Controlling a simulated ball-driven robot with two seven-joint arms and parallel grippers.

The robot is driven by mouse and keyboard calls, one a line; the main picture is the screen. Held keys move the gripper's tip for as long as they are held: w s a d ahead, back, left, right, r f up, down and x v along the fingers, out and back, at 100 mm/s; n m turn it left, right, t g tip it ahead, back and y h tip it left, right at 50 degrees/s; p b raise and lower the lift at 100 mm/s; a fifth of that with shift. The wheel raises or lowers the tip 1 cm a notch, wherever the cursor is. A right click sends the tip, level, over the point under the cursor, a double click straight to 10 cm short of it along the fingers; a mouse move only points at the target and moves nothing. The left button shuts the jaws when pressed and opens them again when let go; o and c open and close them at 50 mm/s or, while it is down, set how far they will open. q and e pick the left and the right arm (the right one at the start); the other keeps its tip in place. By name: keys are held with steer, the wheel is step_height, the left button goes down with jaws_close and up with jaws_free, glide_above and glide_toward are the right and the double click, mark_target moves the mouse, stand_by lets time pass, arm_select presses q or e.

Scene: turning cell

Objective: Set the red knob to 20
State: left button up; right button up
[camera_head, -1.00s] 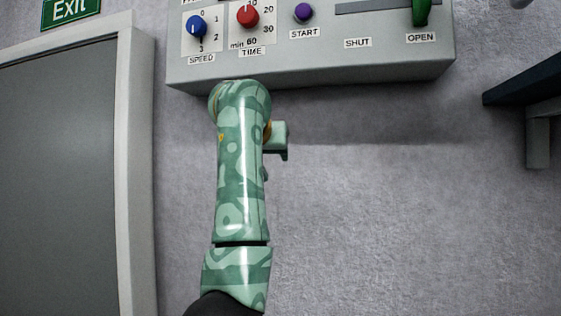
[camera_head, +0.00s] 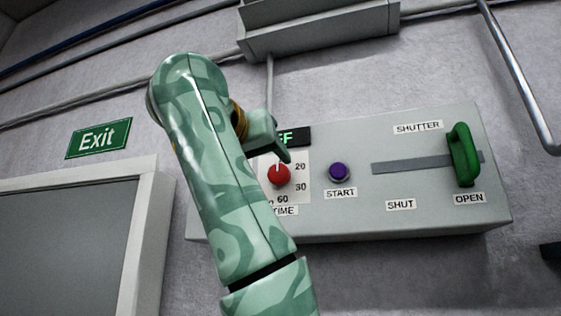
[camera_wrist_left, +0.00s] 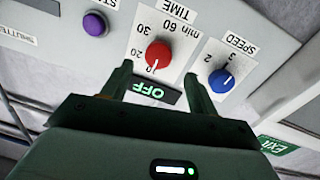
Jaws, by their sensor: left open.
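The red knob (camera_head: 279,175) is on the control box, on a white dial labelled TIME. Its white pointer line points roughly up, to the left of the 20 mark. The 30 mark is at its right and the 60 mark below. My left gripper (camera_head: 281,150) is just above the knob in the head view and hides part of the dial's top. In the left wrist view, upside down, the red knob (camera_wrist_left: 158,54) lies ahead, between the lines of my open left gripper's two fingers (camera_wrist_left: 157,82). The fingers appear empty. My right gripper is out of view.
A purple START button (camera_head: 339,172) and a green shutter handle (camera_head: 463,155) at OPEN are to the right. A blue SPEED knob (camera_wrist_left: 221,80) is beside the red knob. A display (camera_wrist_left: 154,93) reads OFF.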

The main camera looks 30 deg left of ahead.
mark_target(276, 172)
arm_select(q)
steer(key=w, duration=0.1)
steer(key=w+p, duration=0.1)
steer(key=w, duration=0.3)
steer(key=shift+a+r, duration=0.1)
steer(key=shift+a, duration=0.25)
steer(key=shift+w+a+p, duration=0.1)
steer(key=shift+w+p, duration=0.3)
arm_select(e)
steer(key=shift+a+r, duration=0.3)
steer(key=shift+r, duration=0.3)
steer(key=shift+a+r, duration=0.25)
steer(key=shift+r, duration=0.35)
arm_select(q)
steer(key=c, duration=1)
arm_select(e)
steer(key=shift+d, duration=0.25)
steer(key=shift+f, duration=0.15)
